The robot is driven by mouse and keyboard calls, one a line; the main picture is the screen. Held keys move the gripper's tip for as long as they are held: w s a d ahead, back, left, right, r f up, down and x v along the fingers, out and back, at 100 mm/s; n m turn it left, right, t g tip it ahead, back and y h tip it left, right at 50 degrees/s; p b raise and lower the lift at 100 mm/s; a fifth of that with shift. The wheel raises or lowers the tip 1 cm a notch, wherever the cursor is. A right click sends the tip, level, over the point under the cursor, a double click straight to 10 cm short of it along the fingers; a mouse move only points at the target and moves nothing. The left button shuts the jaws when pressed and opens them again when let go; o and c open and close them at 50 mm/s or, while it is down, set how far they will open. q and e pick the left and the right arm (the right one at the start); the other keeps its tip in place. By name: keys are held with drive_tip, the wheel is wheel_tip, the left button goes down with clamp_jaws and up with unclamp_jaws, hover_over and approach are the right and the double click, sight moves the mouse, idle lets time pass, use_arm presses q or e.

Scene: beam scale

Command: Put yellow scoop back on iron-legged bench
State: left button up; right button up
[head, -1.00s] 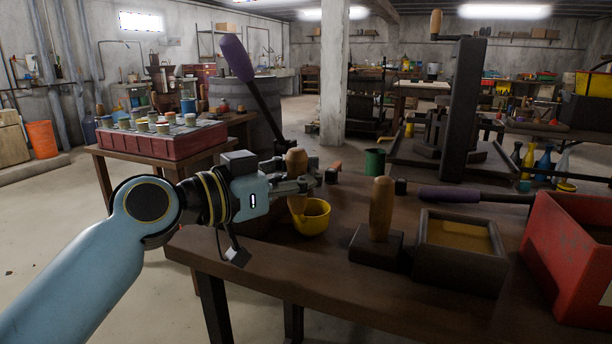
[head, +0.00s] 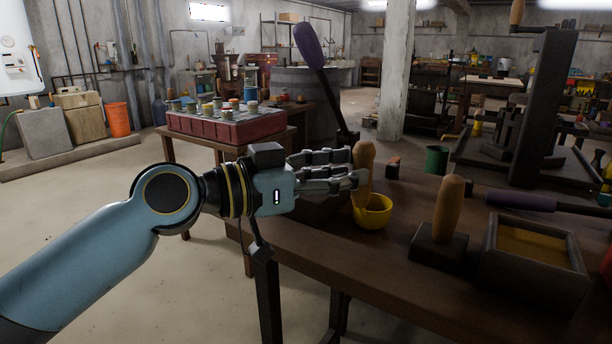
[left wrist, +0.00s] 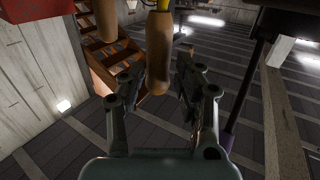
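The yellow scoop (head: 372,214) sits at the left end of the wooden bench (head: 330,250), which has dark legs. Its wooden handle (head: 363,165) stands nearly upright. In the head view my left gripper (head: 360,168) comes in from the left with its fingertips at the handle. In the left wrist view the handle (left wrist: 158,55) shows between the two spread fingers, with a gap on each side. Only a sliver of the yellow bowl (left wrist: 186,3) shows there. My right gripper is not in view.
A block with a wooden grip (head: 447,210) and an open box (head: 530,255) stand on the bench to the right. A green cup (head: 437,160) is behind. A purple-gripped lever (head: 318,65) rises behind my gripper. A red tray of small jars (head: 225,125) stands on another table.

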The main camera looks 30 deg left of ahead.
use_arm(q)
drive_tip(key=v, duration=0.6)
drive_tip(key=shift+s+a, duration=0.15)
drive_tip(key=shift+s, duration=0.2)
